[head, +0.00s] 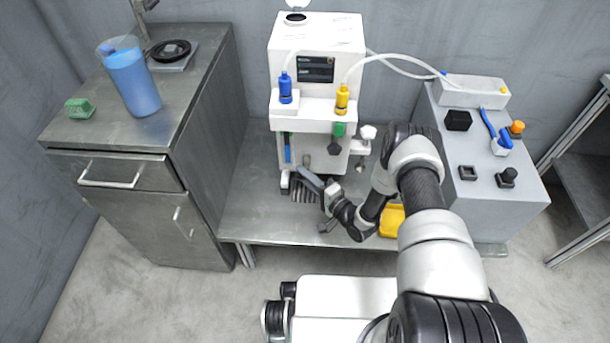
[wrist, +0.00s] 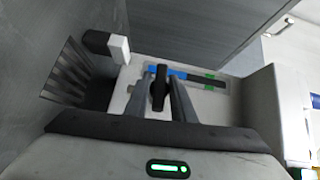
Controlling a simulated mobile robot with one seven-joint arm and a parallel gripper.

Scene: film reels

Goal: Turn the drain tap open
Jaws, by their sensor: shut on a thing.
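The drain tap's black handle (wrist: 158,88) shows in the wrist view, between the two grey fingers of my gripper (wrist: 160,95). The fingers are shut on it, one on each side. The handle lies roughly crosswise to the blue level strip (wrist: 178,74) on the white machine. In the head view my gripper (head: 312,180) is low at the front of the white machine (head: 315,60), by its base. My gripper hides the tap there, and I cannot tell how far it is turned.
A dark slotted grate (head: 303,191) lies below my gripper. The machine carries a blue cap (head: 285,88) and a yellow cap (head: 342,99). A yellow tray (head: 391,220) lies beside my arm. A blue jug (head: 133,82) stands on the left cabinet. A grey box (head: 490,160) stands right.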

